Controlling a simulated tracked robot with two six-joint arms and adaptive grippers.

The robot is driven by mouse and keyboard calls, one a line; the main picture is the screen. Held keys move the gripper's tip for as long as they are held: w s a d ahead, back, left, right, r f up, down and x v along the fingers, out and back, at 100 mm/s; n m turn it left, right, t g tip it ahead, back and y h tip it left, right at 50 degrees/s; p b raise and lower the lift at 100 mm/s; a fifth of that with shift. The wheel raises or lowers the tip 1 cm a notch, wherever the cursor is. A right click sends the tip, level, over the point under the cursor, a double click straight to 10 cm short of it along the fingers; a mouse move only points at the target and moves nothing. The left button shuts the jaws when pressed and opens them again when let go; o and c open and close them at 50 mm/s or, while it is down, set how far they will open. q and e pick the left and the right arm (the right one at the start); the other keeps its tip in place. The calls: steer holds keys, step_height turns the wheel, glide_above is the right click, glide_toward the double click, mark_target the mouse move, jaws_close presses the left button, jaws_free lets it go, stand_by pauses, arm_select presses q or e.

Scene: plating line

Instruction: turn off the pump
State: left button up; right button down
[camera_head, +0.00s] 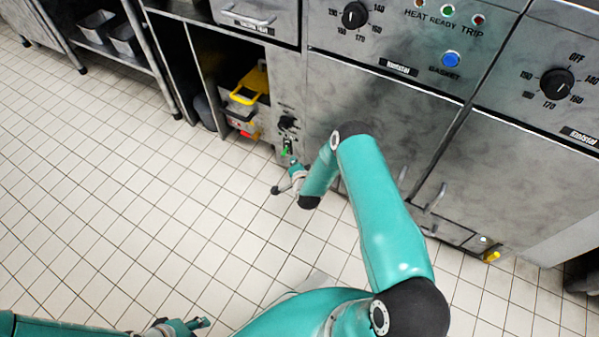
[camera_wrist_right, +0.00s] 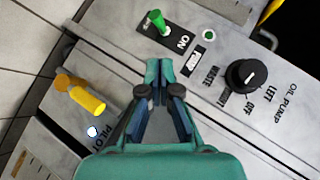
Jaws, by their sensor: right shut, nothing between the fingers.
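In the right wrist view, a black rotary knob (camera_wrist_right: 243,76) sits on a steel panel by the lettering "OIL PUMP", with "LIFT" and "OFF" printed around it. I cannot tell which mark it points at. Near it, a green lever (camera_wrist_right: 157,22) stands on a black plate marked "ON", with a small green light (camera_wrist_right: 208,35) beside it. My right gripper (camera_wrist_right: 160,72) is shut and empty, in front of the panel below the lever, apparently apart from it. In the head view, the right gripper (camera_head: 296,170) is just below the green lever (camera_head: 286,147) and the knob (camera_head: 288,122). My left gripper (camera_head: 190,325) is at the bottom edge.
Steel fryer fronts with dials (camera_head: 355,15) and a blue button (camera_head: 451,59) stand to the right. An open bay left of the panel holds a yellow-handled item (camera_head: 245,94). A yellow valve handle (camera_wrist_right: 86,99) is near "PILOT". The tiled floor (camera_head: 130,200) is clear at left.

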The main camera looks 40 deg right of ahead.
steer(key=s+a+p, duration=0.1)
steer(key=s+a, duration=0.2)
steer(key=s, duration=0.2)
steer(key=shift+s+a+r+p, duration=0.15)
steer(key=shift+s+r+p, duration=0.2)
steer(key=shift+r, duration=0.1)
